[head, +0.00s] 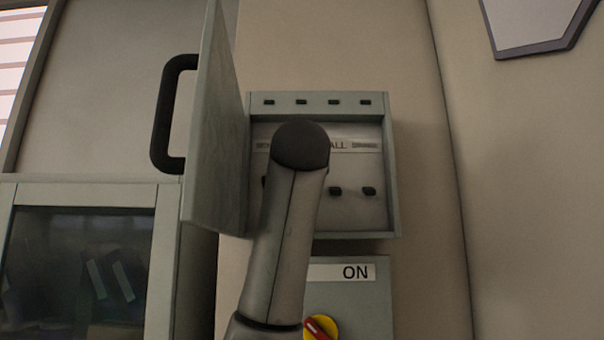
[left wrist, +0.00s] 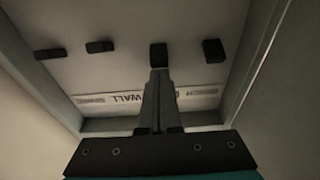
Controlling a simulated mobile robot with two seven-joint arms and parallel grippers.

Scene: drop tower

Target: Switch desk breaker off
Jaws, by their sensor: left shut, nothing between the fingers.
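The grey breaker box (head: 392,180) hangs on the wall with its door (head: 218,120) swung open to the left. Black breaker switches (head: 369,191) sit in a row inside; my arm hides part of the row. In the left wrist view, upside down, the row includes a switch (left wrist: 158,55) at my fingertips and another (left wrist: 213,50) to its right. My left gripper (left wrist: 159,75) is shut and empty, its tips at or just short of the nearer switch; contact is unclear.
The door has a black handle (head: 165,115). Below the box is a grey panel with an ON label (head: 356,272) and a yellow and red rotary switch (head: 321,328). A glass-fronted cabinet (head: 80,195) stands at left.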

